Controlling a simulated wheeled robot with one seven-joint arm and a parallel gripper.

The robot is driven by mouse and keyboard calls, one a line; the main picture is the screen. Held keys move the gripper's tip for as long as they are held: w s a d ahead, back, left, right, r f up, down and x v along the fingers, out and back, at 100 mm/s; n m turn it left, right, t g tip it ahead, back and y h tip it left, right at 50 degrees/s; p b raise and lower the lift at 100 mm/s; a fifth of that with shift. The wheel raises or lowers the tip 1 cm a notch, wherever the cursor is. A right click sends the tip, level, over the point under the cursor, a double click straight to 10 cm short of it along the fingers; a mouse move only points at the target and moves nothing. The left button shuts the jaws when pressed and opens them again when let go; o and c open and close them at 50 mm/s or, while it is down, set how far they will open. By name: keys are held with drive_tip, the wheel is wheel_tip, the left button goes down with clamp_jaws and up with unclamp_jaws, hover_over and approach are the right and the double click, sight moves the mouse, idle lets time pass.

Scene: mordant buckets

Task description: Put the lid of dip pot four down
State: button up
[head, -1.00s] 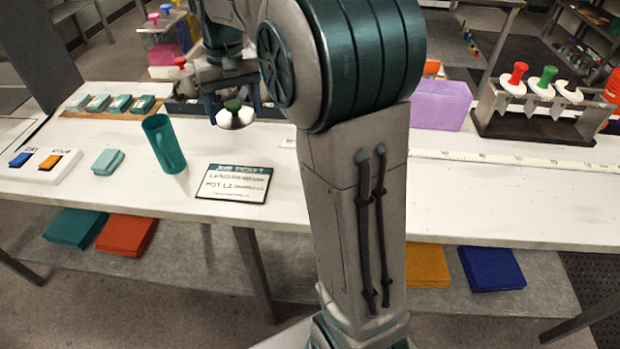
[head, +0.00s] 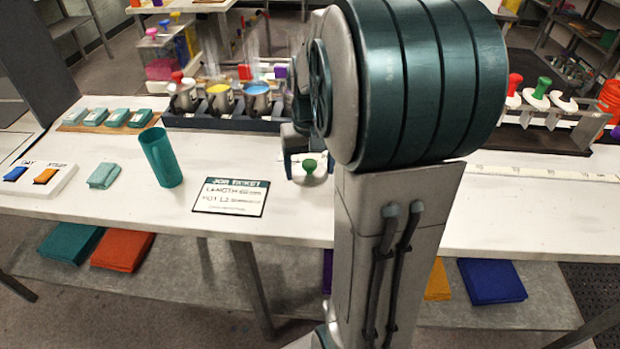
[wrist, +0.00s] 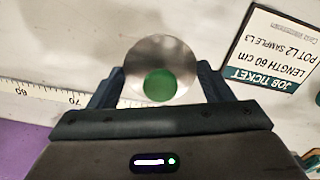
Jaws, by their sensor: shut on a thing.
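A round metal lid with a green knob (head: 310,168) is in my gripper (head: 308,160). It is low over the white tabletop, right of the job ticket; I cannot tell whether it touches the table. In the wrist view the lid (wrist: 160,62) sits between the two fingers of my gripper (wrist: 158,88), which is shut on it. The dark pot rack (head: 215,122) stands behind and to the left. Its yellow pot (head: 221,101) and blue pot (head: 257,102) are open and steaming. My arm hides the rack's right end.
The job ticket (head: 231,197) lies left of the lid. A teal cup (head: 161,158) stands farther left. A measuring strip (head: 545,172) runs along the table at right. A second rack (head: 530,132) holds more lids with knobs. The front strip of table near the lid is clear.

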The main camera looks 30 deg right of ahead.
sight(310, 180)
drive_tip(key=shift+f, duration=2)
drive_tip(key=shift+f, duration=0.15)
drive_tip(key=o, duration=1)
